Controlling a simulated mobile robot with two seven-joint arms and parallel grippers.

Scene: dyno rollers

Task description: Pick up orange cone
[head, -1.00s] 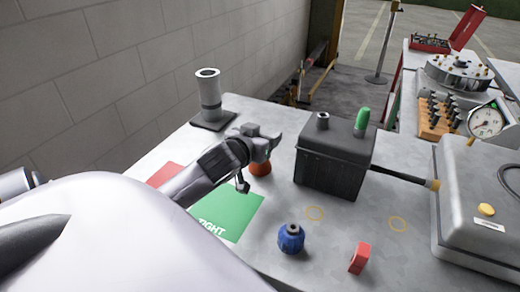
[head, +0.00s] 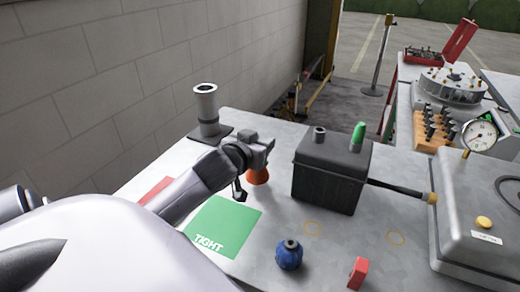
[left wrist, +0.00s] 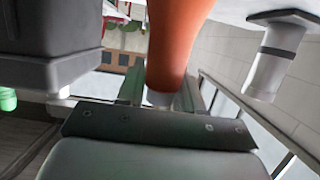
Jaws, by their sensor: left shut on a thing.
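The orange cone (head: 257,175) shows in the head view below my left gripper (head: 256,155), beside the black box. Its upper part is hidden by the gripper. In the left wrist view the orange cone (left wrist: 178,40) fills the top middle and its narrow end sits between the fingers of my left gripper (left wrist: 160,92). The left gripper is shut on the cone. I cannot clearly tell whether the cone's base touches the table. My right gripper is not in view.
A black box (head: 328,175) with a green-capped post stands right of the cone. A grey cylinder (head: 206,105) stands behind left. A green mat (head: 222,225), blue knob (head: 289,256) and red block (head: 357,273) lie nearer. A grey machine (head: 470,225) is at right.

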